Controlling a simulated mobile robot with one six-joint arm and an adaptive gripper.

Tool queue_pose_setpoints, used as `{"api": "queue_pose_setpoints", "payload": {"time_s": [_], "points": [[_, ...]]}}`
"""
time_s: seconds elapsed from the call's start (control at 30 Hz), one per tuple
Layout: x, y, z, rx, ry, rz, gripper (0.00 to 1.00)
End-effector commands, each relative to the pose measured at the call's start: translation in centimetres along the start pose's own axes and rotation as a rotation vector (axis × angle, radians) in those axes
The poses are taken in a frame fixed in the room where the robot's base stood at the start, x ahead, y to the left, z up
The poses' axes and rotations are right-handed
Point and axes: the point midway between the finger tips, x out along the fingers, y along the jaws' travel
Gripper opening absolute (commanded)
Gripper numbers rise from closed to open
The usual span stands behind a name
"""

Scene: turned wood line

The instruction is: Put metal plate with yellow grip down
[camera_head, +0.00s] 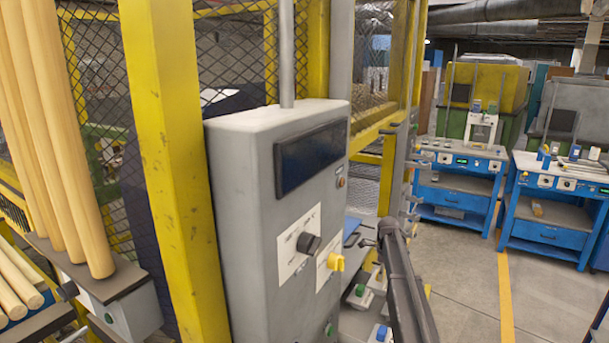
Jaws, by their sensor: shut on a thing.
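I cannot make out the metal plate with yellow grip in this view. My gripper is not in view either, so what it holds is hidden from me. The only small yellow part close by is a yellow knob (336,262) on a pale label on the grey control box (245,200). It looks like a rotary switch of that box.
Yellow posts (170,150) and mesh fencing stand close on the left, with long wooden rods (60,150) beside them. A dark bar (402,285) slants at lower centre. Blue workbenches (455,190) (555,215) stand at the back right.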

Motion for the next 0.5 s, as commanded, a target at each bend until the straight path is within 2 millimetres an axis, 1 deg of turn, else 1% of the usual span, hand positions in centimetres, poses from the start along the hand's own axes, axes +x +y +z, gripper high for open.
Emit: {"api": "queue_pose_setpoints", "payload": {"time_s": [0.03, 0.13, 0.5], "points": [[0.69, 0.0, 0.0, 0.0, 0.0, 0.0, 0.01], [1.03, 0.0, 0.0, 0.0, 0.0, 0.0, 0.01], [1.12, 0.0, 0.01, 0.0, 0.0, 0.0, 0.01]]}}
